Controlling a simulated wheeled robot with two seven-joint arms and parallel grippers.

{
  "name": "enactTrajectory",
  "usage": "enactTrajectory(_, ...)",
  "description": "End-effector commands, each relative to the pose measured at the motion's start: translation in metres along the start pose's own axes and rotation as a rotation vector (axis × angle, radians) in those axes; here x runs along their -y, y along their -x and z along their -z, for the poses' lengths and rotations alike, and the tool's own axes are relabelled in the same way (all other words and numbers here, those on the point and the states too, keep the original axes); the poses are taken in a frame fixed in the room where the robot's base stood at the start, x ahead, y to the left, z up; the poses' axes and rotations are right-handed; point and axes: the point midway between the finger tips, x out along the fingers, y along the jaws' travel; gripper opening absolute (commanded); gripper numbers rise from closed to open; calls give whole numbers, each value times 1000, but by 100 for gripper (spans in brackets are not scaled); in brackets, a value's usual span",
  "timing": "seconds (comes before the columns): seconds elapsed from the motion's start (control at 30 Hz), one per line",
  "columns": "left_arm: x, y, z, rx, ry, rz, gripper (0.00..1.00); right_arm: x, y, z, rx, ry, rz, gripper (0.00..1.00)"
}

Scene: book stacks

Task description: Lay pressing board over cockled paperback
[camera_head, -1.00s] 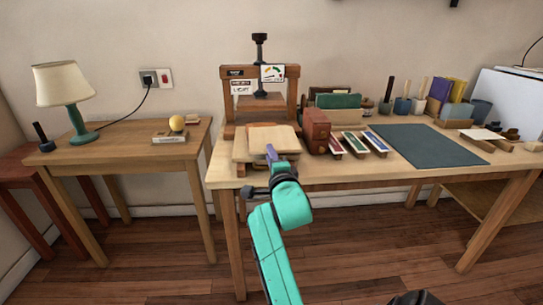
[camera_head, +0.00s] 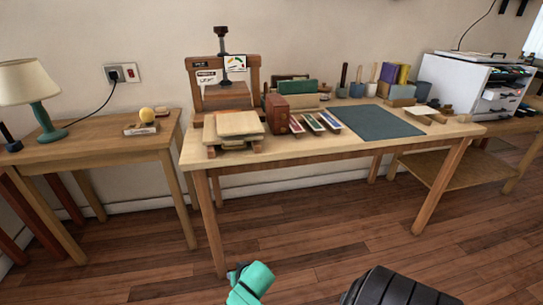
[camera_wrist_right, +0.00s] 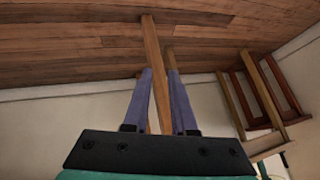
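A pale wooden board (camera_head: 238,123) lies flat on top of a low stack at the left end of the main table, in front of the press. Pale layers show under its front edge, resting on wooden supports. The paperback cannot be clearly told apart beneath the board. My right gripper (camera_wrist_right: 160,72) shows in the right wrist view with its two bluish fingers apart and nothing held between them; a table leg stands in the background. In the head view the teal right arm is low at the bottom edge, in front of the table and clear of the stack. My left gripper is not in view.
A wooden press (camera_head: 227,95) stands behind the stack. A red-brown block (camera_head: 277,116) and several narrow trays are right of it, then a dark green mat (camera_head: 377,122). A side table (camera_head: 95,147) with a lamp (camera_head: 47,118) stands left. Floor in front is clear.

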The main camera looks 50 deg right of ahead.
Motion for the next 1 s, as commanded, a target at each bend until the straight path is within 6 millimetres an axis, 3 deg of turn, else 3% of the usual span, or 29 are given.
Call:
enactTrajectory(0.03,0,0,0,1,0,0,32,-19,-9,-60,131,153,-29,25)
enactTrajectory(0.1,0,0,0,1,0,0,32,-44,-11,-134,301,363,-36,25)
enactTrajectory(0.13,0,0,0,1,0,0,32,-54,-8,-161,364,437,-32,25)
enactTrajectory(0.2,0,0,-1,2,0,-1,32,-73,-1,-207,476,571,-16,25)
enactTrajectory(0.3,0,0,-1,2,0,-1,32,-87,7,-241,558,667,5,25)
enactTrajectory(0.87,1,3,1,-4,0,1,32,-87,9,-242,565,682,9,25)
enactTrajectory(1.0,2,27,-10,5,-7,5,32,-91,36,-236,571,689,6,25)
